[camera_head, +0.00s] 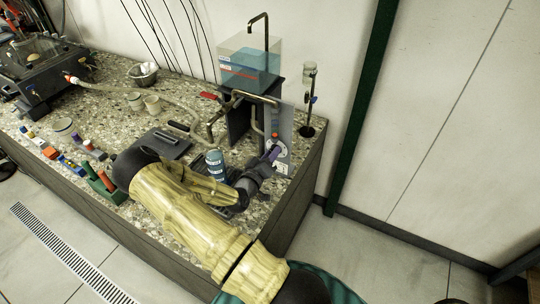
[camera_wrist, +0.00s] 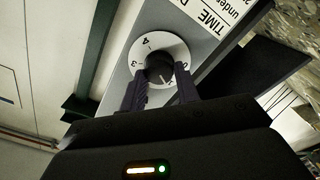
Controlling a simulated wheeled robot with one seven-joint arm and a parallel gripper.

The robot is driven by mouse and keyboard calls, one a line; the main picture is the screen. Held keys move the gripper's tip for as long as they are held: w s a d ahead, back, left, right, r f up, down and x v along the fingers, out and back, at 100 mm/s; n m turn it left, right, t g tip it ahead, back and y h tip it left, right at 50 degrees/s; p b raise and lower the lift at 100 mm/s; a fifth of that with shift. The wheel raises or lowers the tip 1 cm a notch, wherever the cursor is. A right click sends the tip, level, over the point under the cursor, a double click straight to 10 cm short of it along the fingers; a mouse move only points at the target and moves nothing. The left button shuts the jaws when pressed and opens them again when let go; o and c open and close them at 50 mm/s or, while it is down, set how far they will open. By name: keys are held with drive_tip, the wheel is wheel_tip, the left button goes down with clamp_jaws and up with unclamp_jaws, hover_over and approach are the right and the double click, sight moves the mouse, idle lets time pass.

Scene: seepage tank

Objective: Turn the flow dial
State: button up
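The flow dial is a round black knob (camera_wrist: 160,66) on a white numbered disc, set in a grey upright panel (camera_head: 281,122). In the wrist view the numerals 3 and 4 show on the disc (camera_wrist: 150,45). Part of the disc is hidden by the fingers. In the head view my gripper (camera_head: 272,154) reaches the lower part of the panel, and its fingers cover part of the dial there.
A clear water tank (camera_head: 250,62) stands behind the panel. A blue-labelled can (camera_head: 215,164) stands left of my gripper. A stand with a small glass vessel (camera_head: 308,75) is right of the panel. A dark flat tablet-like object (camera_head: 166,144) lies on the speckled bench (camera_head: 205,118).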

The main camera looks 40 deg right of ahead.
drive_tip(key=o, duration=0.4)
drive_tip(key=b+v, duration=0.2)
drive_tip(key=v, duration=1.5)
drive_tip(key=shift+s+a+f, duration=0.1)
drive_tip(key=shift+s+a, duration=0.1)
drive_tip(key=shift+a, duration=0.05)
drive_tip(key=shift+w, duration=0.1)
